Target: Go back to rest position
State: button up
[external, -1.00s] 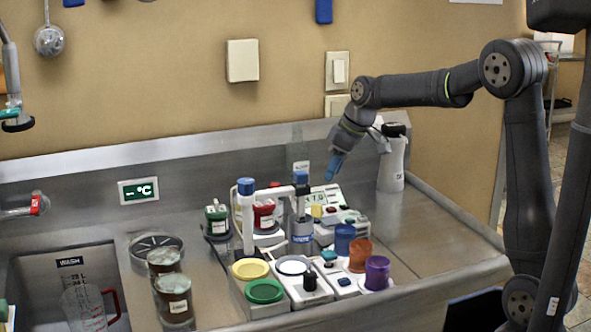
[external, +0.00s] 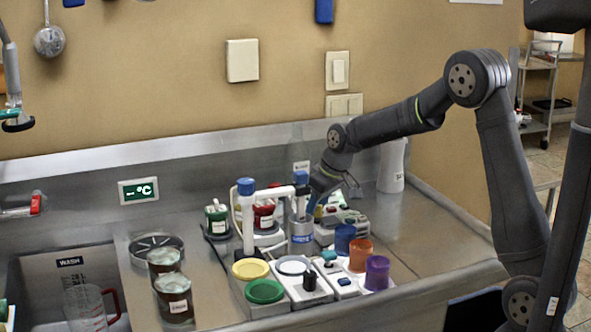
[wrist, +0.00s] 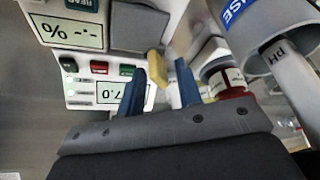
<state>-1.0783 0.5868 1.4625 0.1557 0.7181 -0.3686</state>
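My gripper (wrist: 158,68) is low over the instruments at the back of the bench, beside the blue-capped probe stand (external: 301,225). In the wrist view its two blue fingers are apart. A small yellow block (wrist: 154,70) shows between the fingertips, with a visible gap on the right finger's side. I cannot tell whether the left finger touches it. My arm reaches in from the right, bent downward at the wrist.
Display instruments (wrist: 90,55) with buttons lie close by the fingers. A metal cylinder marked RINSE (wrist: 265,35) and a red-banded jar (wrist: 232,88) stand to the right in the wrist view. Blue, orange (external: 360,255) and purple cups stand in front. The bench's right side (external: 440,235) is clear.

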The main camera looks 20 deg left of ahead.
jog(key=shift+m+t+h, duration=0.4)
jog(key=shift+m+t, duration=0.4)
jog(key=shift+m, duration=1.4)
jog(key=shift+r, duration=0.35)
jog(key=v, duration=1)
jog(key=shift+s+d+r, duration=0.15)
jog(key=shift+s+r, duration=0.05)
